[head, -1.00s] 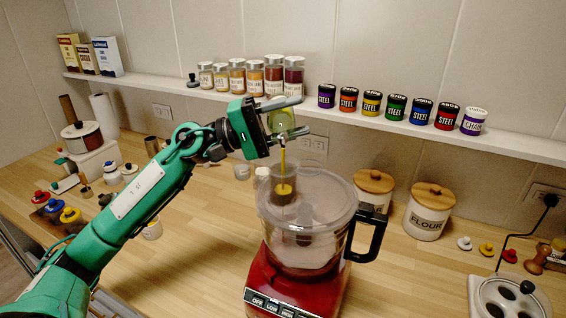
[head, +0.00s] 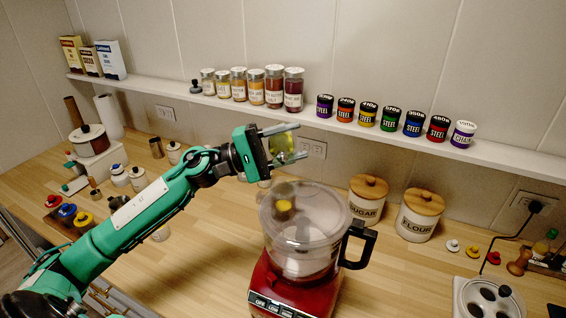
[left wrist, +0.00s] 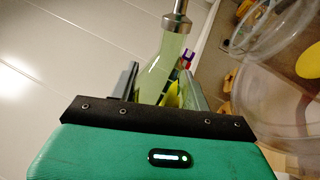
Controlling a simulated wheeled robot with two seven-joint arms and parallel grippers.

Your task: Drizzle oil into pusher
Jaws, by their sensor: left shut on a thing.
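My left gripper (head: 286,145) is shut on the oil bottle (head: 282,143), a pale green-yellow glass bottle, above the back of the red food processor (head: 285,283). The left wrist view shows the bottle (left wrist: 168,58) between the fingers, its metal spout (left wrist: 178,14) at the top edge. The processor has a clear bowl and lid (head: 318,215). A yellow patch of oil (head: 284,204) shows in the pusher area at the lid; the pusher's clear outline is hard to make out. No oil stream shows now. My right gripper is out of view.
Sugar (head: 367,200) and flour (head: 420,216) canisters stand right of the processor. A wall shelf (head: 350,127) with several jars and tins runs behind the gripper. The counter front left of the processor is mostly clear.

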